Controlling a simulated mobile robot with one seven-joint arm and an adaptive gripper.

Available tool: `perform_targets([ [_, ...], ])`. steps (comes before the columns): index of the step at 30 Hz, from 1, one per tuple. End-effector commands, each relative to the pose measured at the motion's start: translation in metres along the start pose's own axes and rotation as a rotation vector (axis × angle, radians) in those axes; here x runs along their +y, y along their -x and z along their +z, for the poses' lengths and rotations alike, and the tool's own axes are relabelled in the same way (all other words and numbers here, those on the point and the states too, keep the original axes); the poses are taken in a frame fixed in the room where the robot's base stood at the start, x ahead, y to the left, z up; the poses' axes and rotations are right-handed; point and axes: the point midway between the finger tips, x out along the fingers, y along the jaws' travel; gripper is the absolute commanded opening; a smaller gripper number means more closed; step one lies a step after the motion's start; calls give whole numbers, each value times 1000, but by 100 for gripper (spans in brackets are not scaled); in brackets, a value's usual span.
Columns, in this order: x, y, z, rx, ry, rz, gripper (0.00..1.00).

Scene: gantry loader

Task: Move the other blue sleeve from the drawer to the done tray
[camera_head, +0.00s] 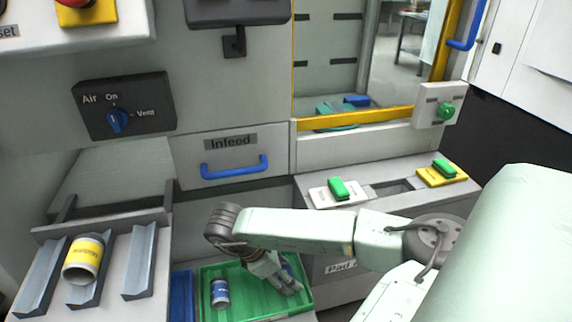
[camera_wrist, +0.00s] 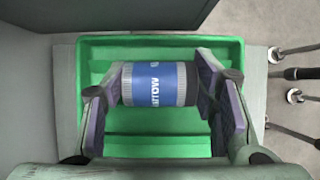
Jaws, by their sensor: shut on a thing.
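My gripper (camera_head: 278,284) reaches down over the right part of a green tray (camera_head: 240,312). The sleeve lies crosswise between the fingers, over the green tray (camera_wrist: 88,48). Whether it touches the tray floor I cannot tell. In the head view the fingers largely hide this sleeve. Another blue sleeve (camera_head: 220,293) lies in the left part of the green tray. The Infeed drawer (camera_head: 232,152) with its blue handle looks shut.
A blue tray (camera_head: 181,296) stands just left of the green one. A grey rack (camera_head: 120,232) at the left holds a yellow sleeve (camera_head: 83,258) in a channel. Pads with green blocks (camera_head: 338,189) sit behind my arm. Several rods (camera_wrist: 292,74) stand right of the tray.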

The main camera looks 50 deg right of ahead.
Motion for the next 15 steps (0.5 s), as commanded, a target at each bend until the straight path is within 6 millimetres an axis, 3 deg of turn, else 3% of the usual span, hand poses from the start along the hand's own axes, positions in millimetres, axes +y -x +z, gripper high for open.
perform_targets([
  [3, 0, 1, 0, -1, 0, 1, 17],
  [4, 0, 1, 0, -1, 0, 1, 55],
  [15, 0, 0, 0, 0, 0, 0, 76],
])
